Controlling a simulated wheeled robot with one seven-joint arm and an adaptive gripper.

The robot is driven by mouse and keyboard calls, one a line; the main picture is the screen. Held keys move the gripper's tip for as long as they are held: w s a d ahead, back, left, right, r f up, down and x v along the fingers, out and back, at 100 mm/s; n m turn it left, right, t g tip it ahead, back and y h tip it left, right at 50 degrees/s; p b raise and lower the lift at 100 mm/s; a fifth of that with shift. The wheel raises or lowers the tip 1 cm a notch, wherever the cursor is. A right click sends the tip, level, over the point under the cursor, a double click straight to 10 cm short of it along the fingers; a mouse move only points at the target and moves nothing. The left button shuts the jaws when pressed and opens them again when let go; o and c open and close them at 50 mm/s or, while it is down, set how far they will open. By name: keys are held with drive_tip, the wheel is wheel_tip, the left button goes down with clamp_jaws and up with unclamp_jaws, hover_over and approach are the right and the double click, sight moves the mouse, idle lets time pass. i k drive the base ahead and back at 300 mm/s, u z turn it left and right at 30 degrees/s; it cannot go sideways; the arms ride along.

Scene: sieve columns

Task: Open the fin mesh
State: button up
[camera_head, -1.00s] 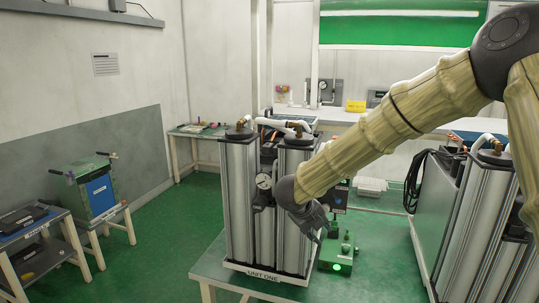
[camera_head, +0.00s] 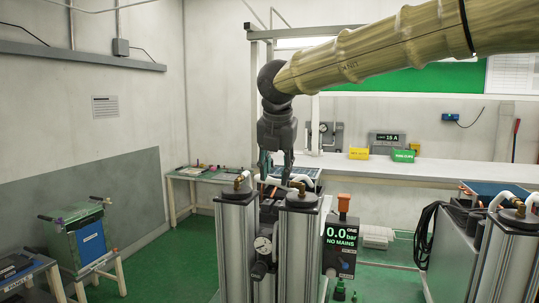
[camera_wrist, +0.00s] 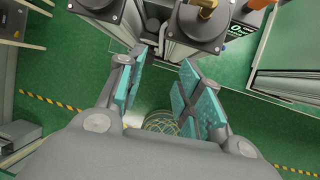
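My gripper (camera_head: 276,158) hangs fingers-down above the back of the twin-column unit (camera_head: 237,245), behind the column tops. The unit's dark column tops (camera_wrist: 195,22) show just beyond the fingertips. I cannot make out the fin mesh for certain. A pale rounded wire-like shape (camera_wrist: 161,122) shows between the fingers lower down, but I cannot tell what it is. The unit's back side is hidden in the head view.
A display (camera_head: 340,238) reading 0.0 bar, NO MAINS stands right of the columns, and a gauge (camera_head: 263,246) sits between them. A second column unit (camera_head: 466,245) with a black cable is at the right.

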sight(292, 175)
drive_tip(key=i, duration=1.5)
